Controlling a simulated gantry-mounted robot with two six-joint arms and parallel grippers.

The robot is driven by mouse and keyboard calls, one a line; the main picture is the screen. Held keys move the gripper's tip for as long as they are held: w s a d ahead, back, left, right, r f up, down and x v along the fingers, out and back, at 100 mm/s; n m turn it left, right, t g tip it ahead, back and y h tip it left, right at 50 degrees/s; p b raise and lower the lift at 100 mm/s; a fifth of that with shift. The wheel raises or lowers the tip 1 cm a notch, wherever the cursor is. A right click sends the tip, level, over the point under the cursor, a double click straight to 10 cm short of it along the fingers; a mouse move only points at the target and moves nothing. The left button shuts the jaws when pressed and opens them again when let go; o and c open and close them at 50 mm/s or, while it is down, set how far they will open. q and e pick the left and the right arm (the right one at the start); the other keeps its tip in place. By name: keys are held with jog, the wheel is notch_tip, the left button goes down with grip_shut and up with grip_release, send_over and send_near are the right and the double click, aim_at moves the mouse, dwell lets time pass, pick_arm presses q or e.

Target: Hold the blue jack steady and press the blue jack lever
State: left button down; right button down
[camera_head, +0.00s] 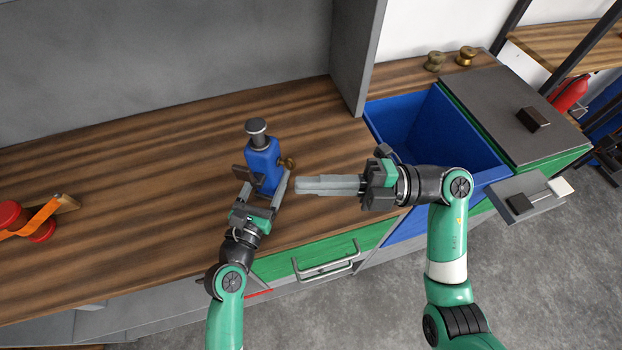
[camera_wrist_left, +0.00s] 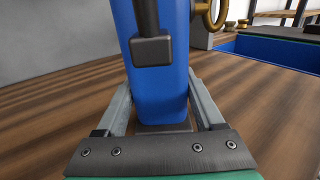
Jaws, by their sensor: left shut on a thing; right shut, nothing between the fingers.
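The blue jack (camera_head: 262,163) stands upright on the wooden worktop, with a grey round top. My left gripper (camera_head: 265,190) is shut on its lower body, one finger on each side. In the left wrist view the jack's blue body (camera_wrist_left: 160,88) fills the middle, between the fingers (camera_wrist_left: 160,105). The dark lever (camera_wrist_left: 151,45) with a block-shaped end is on the side facing that camera. A brass ring-shaped part (camera_head: 289,163) sticks out at the jack's right side. My right gripper (camera_head: 298,186) is shut and empty, its fingertips pointing left, just right of the jack.
A blue open bin (camera_head: 475,140) is set in the counter at the right. Brass pieces (camera_head: 466,56) stand at the back right. A red and orange item (camera_head: 40,220) lies at the far left. A green drawer (camera_head: 290,262) is below the front edge.

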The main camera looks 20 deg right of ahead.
aim_at(243, 174)
pick_arm(q)
jog(key=shift+f, duration=0.3)
pick_arm(e)
jog(key=s+n, duration=0.1)
jog(key=s+a+f+n+h, duration=0.1)
jog(key=n, duration=0.1)
jog(key=shift+a+g, duration=0.1)
jog(key=shift+g, duration=0.2)
jog(key=x, duration=1)
jog(key=shift+w+d, duration=0.55)
jog(key=shift+w, duration=0.3)
jog(key=shift+w+d, duration=0.55)
jog(key=shift+w, duration=0.35)
